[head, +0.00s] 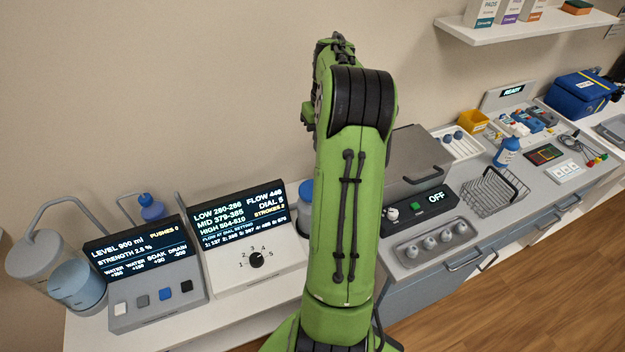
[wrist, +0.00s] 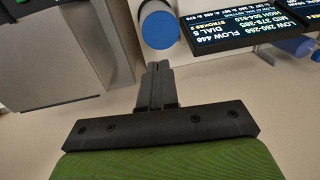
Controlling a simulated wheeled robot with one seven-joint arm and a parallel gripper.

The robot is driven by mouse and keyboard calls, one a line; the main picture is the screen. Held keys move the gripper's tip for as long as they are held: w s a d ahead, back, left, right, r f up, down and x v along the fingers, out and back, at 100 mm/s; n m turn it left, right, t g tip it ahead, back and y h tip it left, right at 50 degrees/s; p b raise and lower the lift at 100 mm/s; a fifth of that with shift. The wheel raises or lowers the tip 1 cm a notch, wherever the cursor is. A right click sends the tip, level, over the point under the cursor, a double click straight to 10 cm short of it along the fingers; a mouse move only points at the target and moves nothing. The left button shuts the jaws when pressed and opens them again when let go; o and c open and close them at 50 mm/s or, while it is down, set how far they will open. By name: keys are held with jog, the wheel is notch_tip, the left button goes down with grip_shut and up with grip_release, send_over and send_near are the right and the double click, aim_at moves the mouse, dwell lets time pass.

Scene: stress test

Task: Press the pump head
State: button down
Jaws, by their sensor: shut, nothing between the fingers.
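A blue round-topped cylinder with a pale body, which looks like the pump head (head: 305,194), stands just right of the dial panel (head: 250,235) and is partly hidden by my arm. In the wrist view its blue top (wrist: 160,29) is at the top centre, beside the dark screen (wrist: 240,22). My gripper (wrist: 157,68) is shut and empty. Its tips appear just below the blue top in the picture, with a small visible gap; the true distance is hard to tell. The gripper is hidden in the head view. The screen reads dial 5 and seems to show strokes 2.
Right of my arm are a grey lidded unit (head: 418,160) reading OFF and a wire basket (head: 494,192). A shelf (head: 525,24) hangs on the wall.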

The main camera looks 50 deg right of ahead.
jog(key=f, duration=0.9)
jog(key=a+f, duration=0.1)
jog(key=f, duration=0.4)
jog(key=shift+w, duration=0.4)
jog(key=shift+b, duration=0.3)
notch_tip(320, 180, down, 4)
jog(key=b, duration=0.2)
jog(key=shift+r+b, duration=0.1)
jog(key=shift+b, duration=0.25)
jog(key=shift+s+a+r, duration=0.1)
jog(key=shift+s+a, duration=0.05)
jog(key=shift+a, duration=0.05)
